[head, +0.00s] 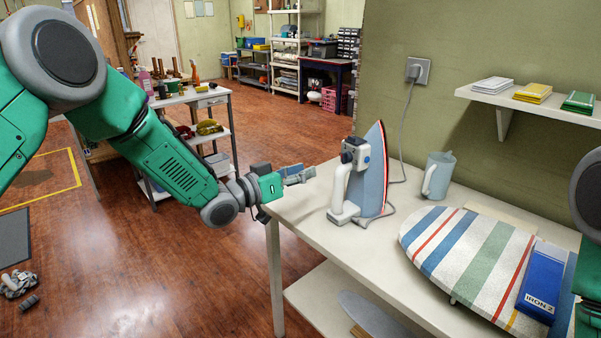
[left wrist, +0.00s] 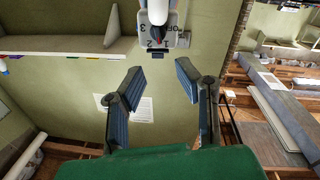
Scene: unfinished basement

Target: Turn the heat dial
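The iron (head: 374,172) stands upright on its heel on the white table, its soleplate facing right. Its heat dial (head: 348,157) is a dark knob on the side toward my left gripper. In the left wrist view the dial (left wrist: 157,33) shows at the top, with a red mark and a grey plate reading OFF, 1, 2, 3 upside down. My left gripper (head: 301,174) is left of the iron, apart from it. The wrist view shows its two blue-padded fingers (left wrist: 162,88) spread and empty. My right gripper is out of view; part of my right arm shows at the right edge.
A grey jug (head: 438,175) stands right of the iron. A striped ironing board (head: 470,257) with a blue box (head: 543,283) lies at the table's front right. The iron's cord runs up to a wall socket (head: 418,71). The table's left corner is clear.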

